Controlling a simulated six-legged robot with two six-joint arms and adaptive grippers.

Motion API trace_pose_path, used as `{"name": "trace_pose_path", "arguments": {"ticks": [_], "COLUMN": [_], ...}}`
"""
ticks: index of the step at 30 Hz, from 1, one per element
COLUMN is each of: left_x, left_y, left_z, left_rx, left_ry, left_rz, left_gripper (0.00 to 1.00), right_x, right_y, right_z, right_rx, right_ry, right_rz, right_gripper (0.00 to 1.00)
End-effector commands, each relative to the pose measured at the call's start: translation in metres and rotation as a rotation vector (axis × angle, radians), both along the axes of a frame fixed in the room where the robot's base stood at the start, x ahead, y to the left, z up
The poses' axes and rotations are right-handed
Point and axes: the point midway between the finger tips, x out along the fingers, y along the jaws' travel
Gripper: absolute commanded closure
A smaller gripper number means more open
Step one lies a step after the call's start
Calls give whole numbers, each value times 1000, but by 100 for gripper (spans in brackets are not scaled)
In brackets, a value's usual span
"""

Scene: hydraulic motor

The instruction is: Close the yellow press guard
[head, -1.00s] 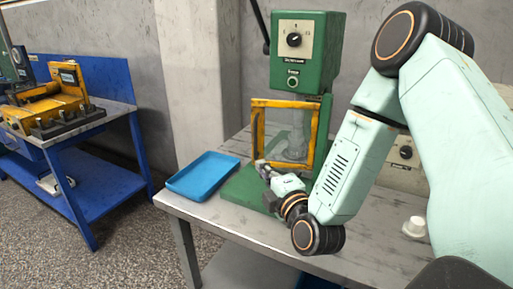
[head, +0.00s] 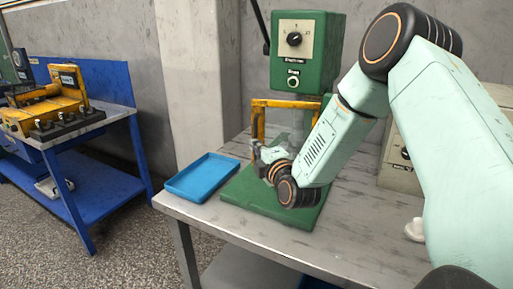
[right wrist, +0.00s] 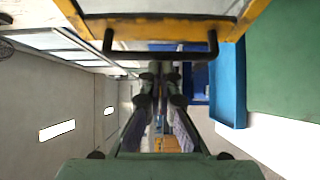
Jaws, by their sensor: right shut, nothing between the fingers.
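The yellow press guard (head: 284,103) is a frame on the front of the green press (head: 305,75). In the head view its top bar and left post show, and my right arm hides much of its lower part. In the right wrist view the guard's yellow bar (right wrist: 185,30) crosses the top, with a black handle (right wrist: 160,55) along it. My right gripper (head: 257,148) is shut and empty at the guard's lower left. In the right wrist view its fingertips (right wrist: 160,70) are close to the handle; contact cannot be told. My left gripper is not in view.
A blue tray (head: 203,178) lies on the grey table (head: 222,222) left of the press's green base (head: 255,200). A white knob-like part (head: 414,229) and a beige box (head: 398,165) are at the right. A blue bench (head: 90,125) with a yellow fixture stands at the left.

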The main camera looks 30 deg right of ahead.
Motion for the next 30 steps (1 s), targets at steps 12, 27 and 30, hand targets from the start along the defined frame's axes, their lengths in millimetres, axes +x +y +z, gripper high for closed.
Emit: {"name": "trace_pose_path", "arguments": {"ticks": [12,27,30], "left_x": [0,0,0], "left_y": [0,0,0], "left_z": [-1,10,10], "left_rx": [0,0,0], "left_ry": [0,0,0], "left_rz": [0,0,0], "left_gripper": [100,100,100], "right_x": [12,51,53], "right_y": [-3,-26,-27], "right_z": [0,0,0], "right_rx": [-6,1,0], "right_ry": [2,0,-1], "right_rz": [-59,-217,-217], "right_gripper": [100,100,100]}}
